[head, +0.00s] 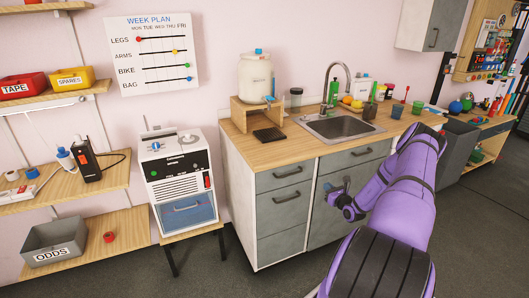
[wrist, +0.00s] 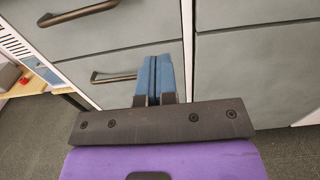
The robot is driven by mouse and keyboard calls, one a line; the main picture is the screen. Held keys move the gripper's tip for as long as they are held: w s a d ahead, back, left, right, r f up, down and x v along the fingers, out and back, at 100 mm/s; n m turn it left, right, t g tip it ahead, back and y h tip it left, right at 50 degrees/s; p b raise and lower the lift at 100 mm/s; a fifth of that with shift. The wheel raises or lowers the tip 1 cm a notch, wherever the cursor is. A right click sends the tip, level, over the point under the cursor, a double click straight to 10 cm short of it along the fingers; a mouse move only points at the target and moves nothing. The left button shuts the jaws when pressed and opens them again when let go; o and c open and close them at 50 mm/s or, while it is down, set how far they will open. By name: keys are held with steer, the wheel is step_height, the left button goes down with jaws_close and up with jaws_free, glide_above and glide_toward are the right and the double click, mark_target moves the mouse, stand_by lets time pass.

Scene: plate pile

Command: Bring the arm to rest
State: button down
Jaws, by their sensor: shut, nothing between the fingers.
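My gripper (head: 343,184) is at the end of my purple arm, in front of the grey cabinet (head: 318,200) below the sink, at the height of its drawers. In the wrist view, the two blue fingers of my gripper (wrist: 160,72) are together with nothing between them. Drawer fronts with dark handles lie beyond the fingertips in that view. I cannot tell the exact gap between the fingertips and the fronts. My arm hides the right part of the cabinet in the head view.
A wooden counter (head: 268,152) holds a sink (head: 337,124), a tap, a white dispenser (head: 256,78) on a stand and several cups. A white machine (head: 180,172) on a small table stands left of the cabinet. Shelves are at far left. The grey floor in front is clear.

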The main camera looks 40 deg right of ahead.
steer(key=w+a+r+n+g+y, duration=0.25)
steer(key=a+r+n+y, duration=0.2)
steer(key=a+r, duration=0.35)
steer(key=w+a+r+n+g+y, duration=0.1)
steer(key=w+a+r+n+y, duration=0.3)
steer(key=a+r+n, duration=0.45)
steer(key=w+a+r+n+g+y, duration=0.2)
steer(key=w+a+r+n+y, duration=0.25)
steer(key=r, duration=0.55)
steer(key=s+a+r+n+g+y, duration=0.25)
steer(key=a+r+n+g, duration=0.25)
steer(key=a+r, duration=0.55)
steer(key=s+a+r+n+g+h, duration=0.25)
steer(key=s+a+r+n, duration=0.2)
steer(key=s+a, duration=0.3)
steer(key=s+a+r+n+g+h, duration=0.2)
steer(key=s+a+r+n+h, duration=0.15)
steer(key=s+a+r, duration=0.45)
steer(key=s+a+r+n+t+h, duration=0.1)
steer(key=s+n, duration=0.3)
steer(key=s, duration=0.5)
steer(key=s+a+r+n+t+h, duration=0.1)
steer(key=s+a+r+n+h, duration=0.2)
steer(key=s, duration=0.7)
steer(key=shift+s+a+n+t+h, duration=0.15)
steer(key=shift+s+n+t+h, duration=0.2)
steer(key=shift+n+h, duration=0.3)
